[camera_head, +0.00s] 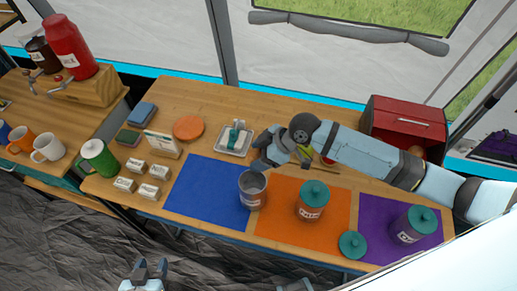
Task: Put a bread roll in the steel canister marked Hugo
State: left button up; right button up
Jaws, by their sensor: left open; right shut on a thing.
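An open steel canister (252,190) stands upright at the right edge of the blue mat, its label too small to read. A steel canister with a teal lid (311,204) stands on the orange mat, and another (411,228) on the purple mat; I cannot tell which is marked Hugo. A loose teal lid (352,245) lies between those mats. A brown bread roll (416,152) shows partly at the red bread box. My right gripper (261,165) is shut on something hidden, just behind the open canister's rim. My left gripper (150,271) is open and empty, low in front of the table.
The red bread box (405,122) stands at the back right behind my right arm. A white tray (236,139), an orange disc (188,127), small white blocks (134,167) and a green mug (98,157) stand further left. The blue mat's left part (200,190) is clear.

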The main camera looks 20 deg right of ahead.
jog(key=shift+f+b, duration=0.6)
jog(key=shift+f, duration=0.1)
notch_tip(320, 180, down, 5)
jog(key=b, duration=0.4)
jog(key=shift+r, duration=0.2)
jog(key=o, duration=1)
jog(key=shift+c, duration=0.2)
jog(key=shift+d+r, duration=0.1)
jog(key=b+v, duration=0.1)
jog(key=v, duration=1.2)
jog(key=shift+d+r, duration=0.2)
jog(key=shift+r, duration=0.05)
